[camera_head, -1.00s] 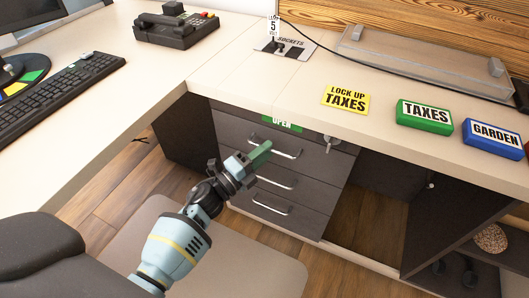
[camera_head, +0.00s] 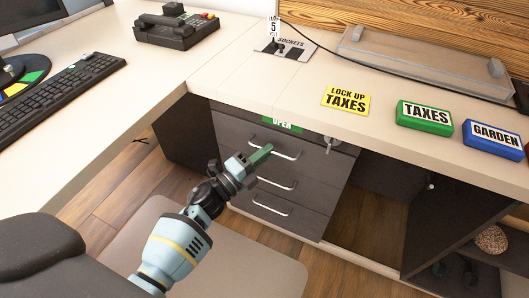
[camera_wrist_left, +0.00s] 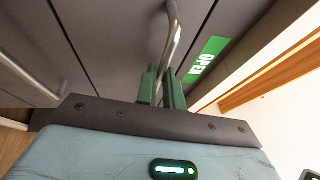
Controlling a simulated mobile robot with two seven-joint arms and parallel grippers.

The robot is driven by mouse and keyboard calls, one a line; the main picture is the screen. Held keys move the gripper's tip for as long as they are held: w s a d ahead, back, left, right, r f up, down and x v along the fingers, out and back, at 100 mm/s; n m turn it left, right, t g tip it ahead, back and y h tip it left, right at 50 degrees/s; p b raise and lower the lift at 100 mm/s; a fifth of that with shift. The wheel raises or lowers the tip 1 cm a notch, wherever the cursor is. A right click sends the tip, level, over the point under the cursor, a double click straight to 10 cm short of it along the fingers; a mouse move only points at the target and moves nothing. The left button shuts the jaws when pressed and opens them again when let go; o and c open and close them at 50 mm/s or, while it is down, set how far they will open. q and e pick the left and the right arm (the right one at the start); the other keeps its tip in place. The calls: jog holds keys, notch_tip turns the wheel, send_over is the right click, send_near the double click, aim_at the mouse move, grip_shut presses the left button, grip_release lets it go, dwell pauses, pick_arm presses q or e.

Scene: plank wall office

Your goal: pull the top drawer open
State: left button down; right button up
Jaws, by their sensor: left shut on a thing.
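The top drawer (camera_head: 229,122) is in the dark drawer unit under the desk, and its front looks flush with the unit. Its silver handle (camera_head: 287,154) runs across the front, below a green OPEN label (camera_head: 282,124). My left gripper (camera_head: 262,153) is at the left part of this handle. In the left wrist view the green fingers (camera_wrist_left: 162,88) stand on either side of the handle bar (camera_wrist_left: 173,38), shut on it. The label (camera_wrist_left: 207,55) shows to the right there. My right gripper is in neither view.
Two lower drawers have silver handles (camera_head: 276,183). A lock with a key (camera_head: 330,142) is at the unit's upper right. A grey chair (camera_head: 42,255) is at lower left. The desktop above holds a yellow sign (camera_head: 346,99) and green (camera_head: 424,115) and blue (camera_head: 493,138) blocks.

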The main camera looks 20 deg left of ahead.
pick_arm(q)
jog(key=s+p, duration=0.4)
jog(key=s, duration=1.8)
jog(key=shift+a+p, duration=0.3)
jog(key=shift+a, duration=0.05)
jog(key=c, duration=1.5)
grip_release()
jog(key=shift+v, duration=3.9)
